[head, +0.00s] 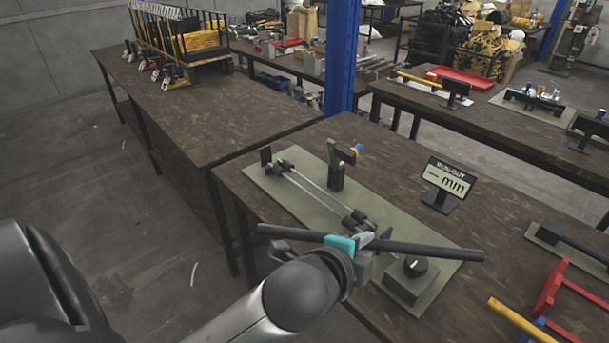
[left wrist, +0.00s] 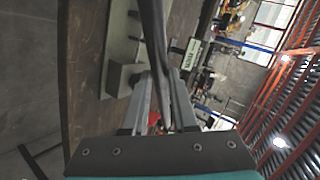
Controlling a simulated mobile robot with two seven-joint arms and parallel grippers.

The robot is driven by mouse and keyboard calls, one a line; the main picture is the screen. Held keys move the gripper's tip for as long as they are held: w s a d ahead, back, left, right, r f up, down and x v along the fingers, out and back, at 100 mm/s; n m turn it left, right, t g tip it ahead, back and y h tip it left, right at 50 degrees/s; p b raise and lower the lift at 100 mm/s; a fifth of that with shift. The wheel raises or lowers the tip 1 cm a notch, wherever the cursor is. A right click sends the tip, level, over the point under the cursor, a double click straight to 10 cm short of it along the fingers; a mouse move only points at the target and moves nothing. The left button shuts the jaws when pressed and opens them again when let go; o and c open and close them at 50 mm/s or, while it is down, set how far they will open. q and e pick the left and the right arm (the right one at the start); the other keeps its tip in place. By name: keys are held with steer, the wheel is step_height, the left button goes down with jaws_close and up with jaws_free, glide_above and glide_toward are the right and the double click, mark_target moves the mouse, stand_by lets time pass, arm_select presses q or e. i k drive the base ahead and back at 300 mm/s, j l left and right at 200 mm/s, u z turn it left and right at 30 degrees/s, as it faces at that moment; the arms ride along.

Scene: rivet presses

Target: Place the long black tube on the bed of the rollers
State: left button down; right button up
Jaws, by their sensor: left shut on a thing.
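The long black tube (head: 425,249) is held level above the near end of the green base plate in the head view. My left gripper (head: 362,243) is shut on it near its middle, and the tube sticks out on both sides. In the left wrist view the tube (left wrist: 155,35) runs up between the two fingers (left wrist: 162,105). The bed of the rollers (head: 316,190) lies on the green plate, with two thin rods between dark roller blocks. The tube is beyond its near end and apart from it. My right gripper is not in view.
A dark upright stand (head: 338,168) with a blue knob is beside the rollers. A runout display (head: 447,182) stands to the right. A red frame (head: 552,288) lies at the lower right.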

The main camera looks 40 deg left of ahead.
mark_target(315, 189)
steer(key=i+j+z, duration=0.15)
steer(key=j, duration=0.75)
steer(key=j+z, duration=0.15)
steer(key=j, duration=0.75)
